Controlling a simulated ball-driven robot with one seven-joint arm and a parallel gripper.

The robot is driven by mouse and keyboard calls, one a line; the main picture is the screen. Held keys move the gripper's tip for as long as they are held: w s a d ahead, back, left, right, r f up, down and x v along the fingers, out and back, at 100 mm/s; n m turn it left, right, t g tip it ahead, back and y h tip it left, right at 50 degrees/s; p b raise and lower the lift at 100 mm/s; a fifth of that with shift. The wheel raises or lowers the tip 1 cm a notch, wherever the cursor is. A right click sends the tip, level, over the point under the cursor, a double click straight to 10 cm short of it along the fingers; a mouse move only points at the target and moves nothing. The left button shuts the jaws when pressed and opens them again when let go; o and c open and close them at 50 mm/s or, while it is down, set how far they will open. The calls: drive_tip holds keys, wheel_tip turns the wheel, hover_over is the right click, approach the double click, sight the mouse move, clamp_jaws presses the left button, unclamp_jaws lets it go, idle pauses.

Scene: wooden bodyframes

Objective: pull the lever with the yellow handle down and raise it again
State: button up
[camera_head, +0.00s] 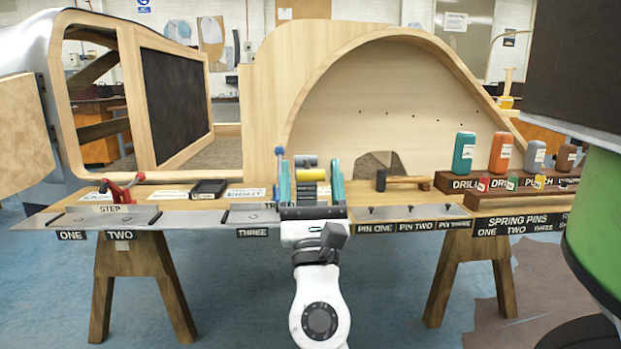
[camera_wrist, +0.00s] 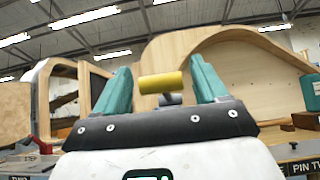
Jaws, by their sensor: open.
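The lever's yellow handle (camera_wrist: 162,83) is a short horizontal cylinder, with a grey part just below it. In the head view the yellow handle (camera_head: 311,175) shows between the two teal fingers of my gripper (camera_head: 310,168). In the wrist view it also appears between the fingers of my gripper (camera_wrist: 162,85), with a gap on each side. My gripper is open and seems to hold nothing. The lower part of the lever is hidden behind my gripper, and I cannot tell how far beyond the fingertips the handle is.
A blue-knobbed lever (camera_head: 279,152) stands close left of my gripper. A red clamp (camera_head: 121,190) and a black tray (camera_head: 209,188) are farther left on the bench. A wooden bodyframe (camera_head: 262,95) rises behind.

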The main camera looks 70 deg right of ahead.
drive_tip(key=b+v, duration=0.2)
drive_tip(key=v, duration=0.9)
drive_tip(key=shift+w+r, duration=0.1)
idle(0.4)
drive_tip(key=s+d+f+m+g+y, duration=0.1)
drive_tip(key=d+f+m+g+y, duration=0.1)
drive_tip(key=f+m+y, duration=0.35)
drive_tip(key=d+f+m+g+y, duration=0.2)
drive_tip(key=f+m, duration=0.5)
drive_tip(key=f, duration=0.3)
drive_tip(key=s+d+f+m+g+y, duration=0.1)
drive_tip(key=d+f+m+g+y, duration=0.1)
drive_tip(key=f+m+y, duration=0.35)
drive_tip(key=s+a+f+m+g+y, duration=0.25)
drive_tip(key=a+f+m+y, duration=0.25)
drive_tip(key=a+f+y, duration=1.15)
drive_tip(key=a+r+h+p, duration=0.2)
drive_tip(key=r+p, duration=1.3)
drive_tip(key=p, duration=0.4)
drive_tip(key=a+r+g+h+p, duration=0.1)
drive_tip(key=a+r+h+p, duration=0.1)
drive_tip(key=r+p, duration=1.3)
drive_tip(key=p, duration=0.4)
drive_tip(key=shift+a+r, duration=0.3)
